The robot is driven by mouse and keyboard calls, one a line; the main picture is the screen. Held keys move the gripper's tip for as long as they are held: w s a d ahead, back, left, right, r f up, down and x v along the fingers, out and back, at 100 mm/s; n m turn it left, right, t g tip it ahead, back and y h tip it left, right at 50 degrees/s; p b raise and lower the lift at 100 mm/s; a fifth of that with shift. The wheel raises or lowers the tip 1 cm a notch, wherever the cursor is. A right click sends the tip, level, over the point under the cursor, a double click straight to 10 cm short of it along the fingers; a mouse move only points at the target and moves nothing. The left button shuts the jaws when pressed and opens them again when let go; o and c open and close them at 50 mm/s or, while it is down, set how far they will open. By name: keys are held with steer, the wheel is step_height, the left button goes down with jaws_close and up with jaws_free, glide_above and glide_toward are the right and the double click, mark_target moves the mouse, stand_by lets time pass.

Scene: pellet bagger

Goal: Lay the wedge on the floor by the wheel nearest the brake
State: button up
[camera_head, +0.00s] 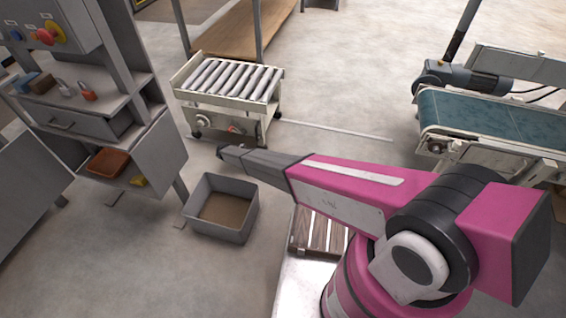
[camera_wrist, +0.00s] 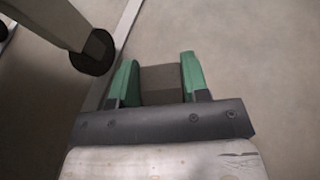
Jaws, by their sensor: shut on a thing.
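My gripper (camera_wrist: 158,64) has two green fingers, shut on a dark grey-brown block, the wedge (camera_wrist: 162,86), in the wrist view. The floor shows beyond the wedge; I cannot tell whether it touches the floor. A dark round wheel (camera_wrist: 92,52) under a pale leg is to the left of the fingers, apart from them. In the head view the roller cart (camera_head: 228,100) has dark wheels, with one at its front right (camera_head: 263,144). A red knob (camera_head: 233,129) is on its front; I cannot tell if this is the brake. My arm's dark end is just in front of the cart.
A grey open bin (camera_head: 221,211) stands on the floor near my arm. A workbench (camera_head: 90,117) with a drawer is at left, a conveyor (camera_head: 490,117) at right.

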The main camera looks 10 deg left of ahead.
steer(key=w+d, duration=0.1)
steer(key=d, duration=0.4)
steer(key=w+d, duration=0.2)
steer(key=d, duration=0.3)
steer(key=w+d, duration=0.2)
steer(key=d, duration=0.4)
steer(key=shift+w+d+f, duration=0.1)
steer(key=shift+d+f, duration=0.1)
steer(key=shift+f, duration=0.7)
steer(key=shift+w+d+f, duration=0.1)
steer(key=shift+d+f, duration=0.05)
steer(key=shift+f, duration=0.7)
steer(key=shift+f, duration=0.1)
steer(key=o, duration=1)
steer(key=shift+c, duration=0.2)
steer(key=shift+r, duration=0.2)
steer(key=v, duration=1.2)
steer(key=shift+f, duration=0.1)
